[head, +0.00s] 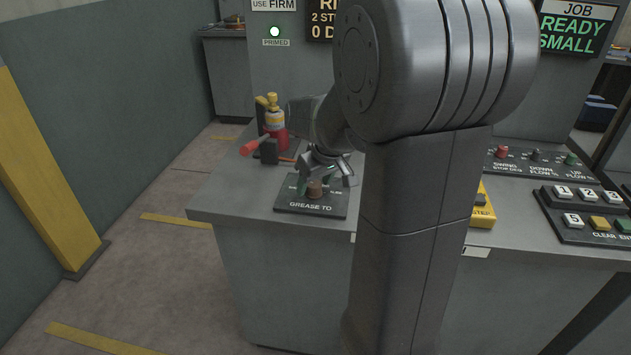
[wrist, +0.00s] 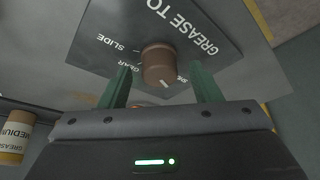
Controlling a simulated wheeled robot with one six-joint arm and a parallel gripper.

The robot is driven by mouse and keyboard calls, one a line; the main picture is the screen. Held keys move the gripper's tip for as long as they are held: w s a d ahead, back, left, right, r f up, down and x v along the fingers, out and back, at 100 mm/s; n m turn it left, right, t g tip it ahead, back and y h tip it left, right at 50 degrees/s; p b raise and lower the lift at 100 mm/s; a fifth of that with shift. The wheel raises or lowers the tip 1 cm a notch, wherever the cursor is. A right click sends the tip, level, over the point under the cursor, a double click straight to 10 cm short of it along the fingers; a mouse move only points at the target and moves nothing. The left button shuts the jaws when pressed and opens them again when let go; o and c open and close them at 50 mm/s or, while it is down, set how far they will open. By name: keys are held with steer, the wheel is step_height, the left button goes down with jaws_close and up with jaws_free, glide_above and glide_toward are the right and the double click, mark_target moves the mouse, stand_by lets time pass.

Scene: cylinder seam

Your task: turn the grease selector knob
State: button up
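The grease selector knob (head: 315,189) is a short brown cylinder on a dark plate marked "GREASE TO" (head: 318,208), near the left end of the grey counter. In the wrist view the knob (wrist: 157,62) stands between my gripper's two green fingers (wrist: 160,78), with a visible gap on each side. A pale mark on its near edge points towards a partly hidden label starting "SP". "SLIDE" and "GEAR" labels lie to its left. In the head view my gripper (head: 327,168) is tilted down over the plate. It is open; I cannot tell whether the fingertips reach down beside the knob.
A red and yellow grease tool (head: 274,122) stands behind the plate, with a red-handled item (head: 250,152) beside it. A yellow box (head: 482,210), a switch panel (head: 535,165) and a keypad (head: 585,215) lie to the right. A "MEDIUM" grease container (wrist: 14,135) shows at lower left.

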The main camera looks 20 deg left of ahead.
steer(key=c, duration=0.9)
steer(key=shift+m, duration=0.3)
steer(key=m+t+h, duration=0.1)
steer(key=m, duration=0.2)
steer(key=shift+s+a, duration=0.1)
steer(key=shift+m+t+h+b, duration=0.35)
steer(key=shift+m+b, duration=0.25)
steer(key=shift+m, duration=0.65)
steer(key=shift+m+t+h+b, duration=0.25)
steer(key=shift+m+h+b, duration=0.25)
steer(key=shift+m, duration=0.75)
steer(key=o, duration=1)
steer(key=shift+c, duration=0.2)
steer(key=shift+r, duration=0.1)
